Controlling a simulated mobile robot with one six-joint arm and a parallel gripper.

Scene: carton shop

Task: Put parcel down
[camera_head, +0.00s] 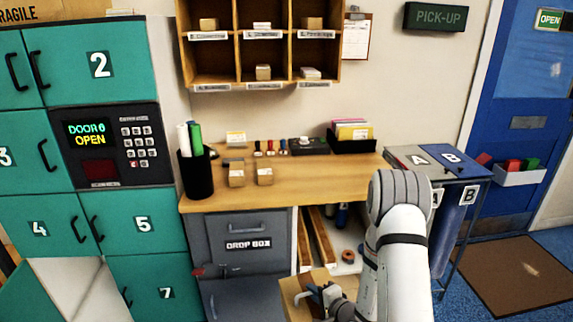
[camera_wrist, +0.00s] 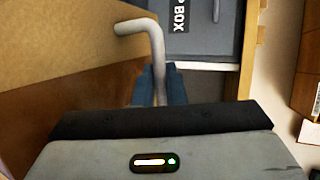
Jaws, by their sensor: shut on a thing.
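The parcel, a brown carton (camera_head: 296,288), is at the bottom of the head view, in front of the drop box. In the wrist view the carton (camera_wrist: 70,50) fills the left side. A grey bent bar (camera_wrist: 138,27) sticks out by it and looks like its handle. My gripper (camera_head: 322,297) is beside the carton. In the wrist view my gripper (camera_wrist: 156,80) is shut on the grey bar. The carton's underside is hidden, and I cannot tell what is directly below it.
The wooden counter (camera_head: 320,180) carries two small cartons, a pen cup (camera_head: 196,175) and a file tray (camera_head: 352,140). The grey drop box (camera_head: 245,228) is beneath it, beside an open shelf bay (camera_head: 340,243). Teal lockers (camera_head: 140,230) stand left, one open. An A/B stand (camera_head: 450,165) is right.

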